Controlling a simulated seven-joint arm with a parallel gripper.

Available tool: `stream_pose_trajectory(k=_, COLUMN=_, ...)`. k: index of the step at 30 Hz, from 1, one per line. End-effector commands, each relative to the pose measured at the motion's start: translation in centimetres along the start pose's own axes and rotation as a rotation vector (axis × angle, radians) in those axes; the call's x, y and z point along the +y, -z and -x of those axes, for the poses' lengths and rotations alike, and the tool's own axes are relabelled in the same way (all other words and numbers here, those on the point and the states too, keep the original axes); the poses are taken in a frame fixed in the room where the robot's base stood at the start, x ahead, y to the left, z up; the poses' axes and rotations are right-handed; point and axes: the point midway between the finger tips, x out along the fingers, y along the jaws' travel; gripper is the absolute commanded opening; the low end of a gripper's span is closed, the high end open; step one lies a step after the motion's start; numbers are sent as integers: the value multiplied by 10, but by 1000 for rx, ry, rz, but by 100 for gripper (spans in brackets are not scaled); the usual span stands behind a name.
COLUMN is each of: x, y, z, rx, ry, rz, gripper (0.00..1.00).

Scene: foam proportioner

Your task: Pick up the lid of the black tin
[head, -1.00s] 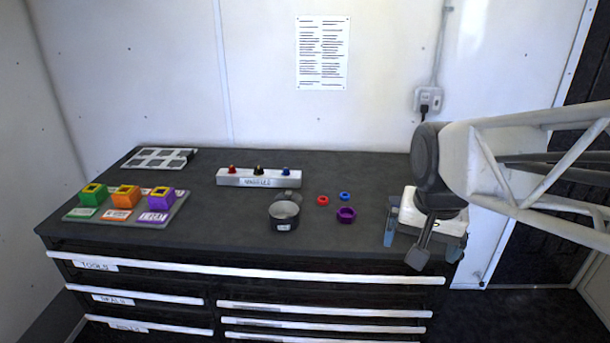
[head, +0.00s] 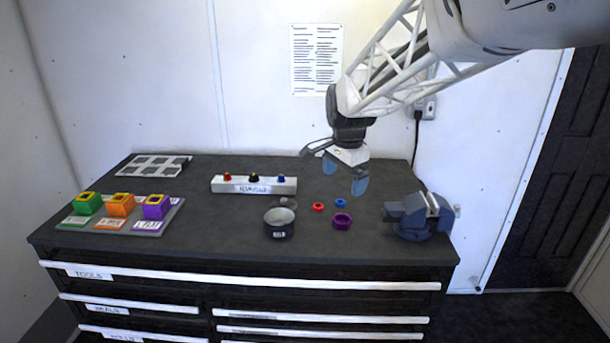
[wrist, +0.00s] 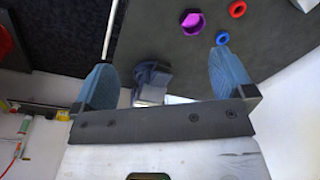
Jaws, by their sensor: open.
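My gripper (head: 345,176) is open and empty, raised above the worktop to the right of the tin and lid. In the wrist view my gripper (wrist: 162,58) shows two blue fingers spread wide with nothing between their pads. The tin and lid do not show in the wrist view.
A blue vise (head: 418,214) stands at the right edge. A grey block with coloured knobs (head: 254,185) is behind. Coloured blocks sit on a tray (head: 76,221) at left.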

Motion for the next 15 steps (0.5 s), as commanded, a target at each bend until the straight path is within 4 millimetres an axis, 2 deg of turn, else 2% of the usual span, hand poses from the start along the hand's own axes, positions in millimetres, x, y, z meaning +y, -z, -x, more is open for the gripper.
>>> stream_pose_trajectory(k=3, x=-34, y=2, z=-14, rx=-7, ry=-11, rz=-70, gripper=100)
stream_pose_trajectory(k=15, x=-139, y=2, z=-66, rx=-20, ry=-48, rz=-323, gripper=100)
